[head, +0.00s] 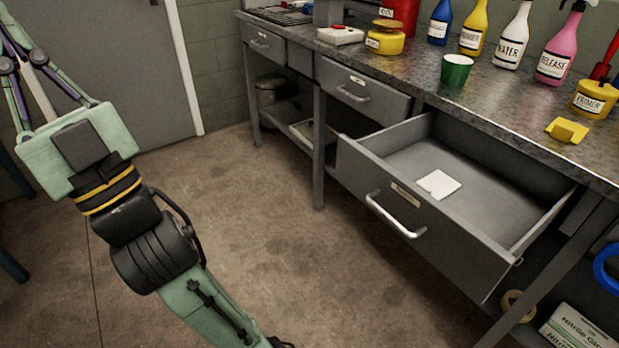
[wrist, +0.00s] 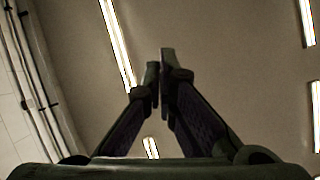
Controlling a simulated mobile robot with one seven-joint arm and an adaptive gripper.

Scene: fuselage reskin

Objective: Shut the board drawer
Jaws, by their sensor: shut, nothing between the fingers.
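The board drawer (head: 430,222) is pulled well out from under the right part of the workbench. Its light metal handle (head: 396,214) is on the grey front, and a white board-like piece (head: 438,184) lies inside. My gripper shows in the wrist view (wrist: 160,75), its two fingers together at the tips with nothing between them, against the ceiling. In the head view my arm is at the left, far from the drawer, pointing up; the fingertips are out of that picture.
The steel workbench (head: 420,75) carries several bottles, a green cup (head: 456,70) and a yellow block (head: 567,130). Two other drawers (head: 362,92) (head: 264,42) are shut. The concrete floor (head: 260,215) between my arm and the drawer is clear. A grey door (head: 130,65) stands at the back left.

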